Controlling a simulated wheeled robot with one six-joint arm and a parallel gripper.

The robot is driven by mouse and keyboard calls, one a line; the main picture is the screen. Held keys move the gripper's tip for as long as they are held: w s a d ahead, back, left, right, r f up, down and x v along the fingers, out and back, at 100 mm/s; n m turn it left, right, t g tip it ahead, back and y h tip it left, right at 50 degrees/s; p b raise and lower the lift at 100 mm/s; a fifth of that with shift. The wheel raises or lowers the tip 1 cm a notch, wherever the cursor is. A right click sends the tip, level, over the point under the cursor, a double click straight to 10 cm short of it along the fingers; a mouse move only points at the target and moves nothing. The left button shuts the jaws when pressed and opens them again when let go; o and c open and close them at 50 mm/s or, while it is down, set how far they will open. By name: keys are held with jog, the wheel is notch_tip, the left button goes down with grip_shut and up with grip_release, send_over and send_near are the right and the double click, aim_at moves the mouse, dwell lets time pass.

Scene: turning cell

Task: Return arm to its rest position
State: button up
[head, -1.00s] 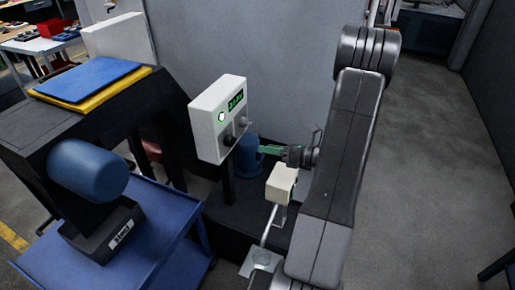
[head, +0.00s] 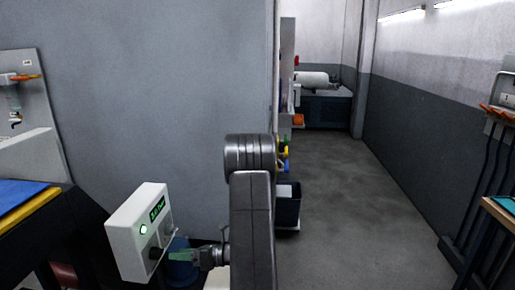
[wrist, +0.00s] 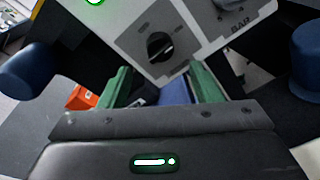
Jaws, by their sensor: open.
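My gripper (head: 183,256) is at the lower middle of the head view, at the right side of a white control box (head: 138,232). My arm rises in front of it and hides part of the area behind. In the wrist view the green fingers of my gripper (wrist: 162,88) stand apart with nothing held between them. A black knob (wrist: 160,46) on the box's grey panel lies just beyond the fingertips; I cannot tell whether they touch it. The box has a lit green button (head: 143,230) and a green display (head: 157,209).
A blue and yellow stack (head: 25,200) lies on a dark bench at the left. A dark bin (head: 287,208) stands behind my arm. Open grey floor (head: 350,200) runs along the right to a far machine (head: 325,100). A wooden-topped table (head: 500,215) stands at the right edge.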

aim_at(162, 253)
jog(key=a, duration=0.4)
jog(key=a+p, duration=0.1)
jog(key=a, duration=0.2)
jog(key=shift+w+f, duration=0.3)
jog(key=shift+f, duration=0.05)
jog(key=shift+d, duration=0.1)
